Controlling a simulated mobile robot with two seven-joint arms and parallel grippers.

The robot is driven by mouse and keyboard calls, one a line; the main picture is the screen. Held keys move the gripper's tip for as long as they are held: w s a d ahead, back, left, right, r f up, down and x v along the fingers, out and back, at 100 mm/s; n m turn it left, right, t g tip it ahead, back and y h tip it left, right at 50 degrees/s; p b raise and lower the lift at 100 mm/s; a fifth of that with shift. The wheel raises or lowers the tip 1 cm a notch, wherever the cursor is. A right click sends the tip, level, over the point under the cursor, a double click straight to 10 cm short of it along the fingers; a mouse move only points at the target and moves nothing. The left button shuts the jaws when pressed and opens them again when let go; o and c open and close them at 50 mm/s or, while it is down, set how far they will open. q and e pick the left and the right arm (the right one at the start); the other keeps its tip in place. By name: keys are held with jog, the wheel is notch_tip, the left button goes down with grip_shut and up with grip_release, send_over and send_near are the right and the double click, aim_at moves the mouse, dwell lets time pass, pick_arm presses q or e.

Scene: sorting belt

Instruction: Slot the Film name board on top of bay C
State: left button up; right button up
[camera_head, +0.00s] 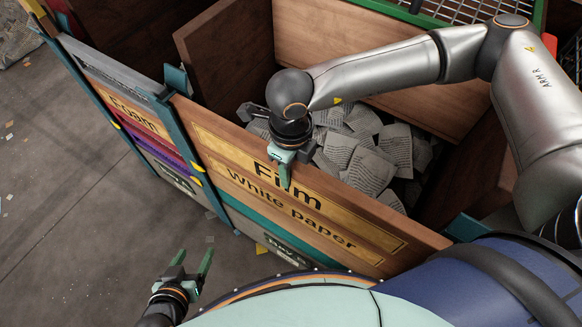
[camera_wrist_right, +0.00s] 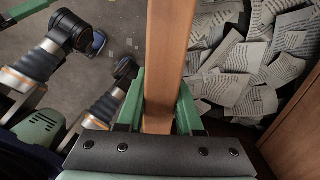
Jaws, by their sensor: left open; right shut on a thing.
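The Film name board (camera_head: 235,151), a long wooden plank with a yellow label, runs along the top of a bay's front. It sits directly above the White paper board (camera_head: 330,230), edge along edge; I cannot tell whether it is fully seated. My right gripper (camera_head: 285,172) is shut across the Film board's upper edge, near the word Film. In the right wrist view, the board's edge (camera_wrist_right: 165,50) lies between both fingers (camera_wrist_right: 162,95). My left gripper (camera_head: 193,257) is open and empty, low in front of the bay. The bay's plate below is too small to read surely.
A Foam board (camera_head: 125,105) fronts the neighbouring bay at left, beside a teal post (camera_head: 185,125). A wooden divider (camera_head: 222,50) stands behind. The grey floor (camera_head: 60,200) at left is mostly clear.

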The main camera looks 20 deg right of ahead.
grip_shut()
dwell(0.8)
jog(key=shift+o, duration=0.4)
grip_release()
grip_shut()
dwell(0.4)
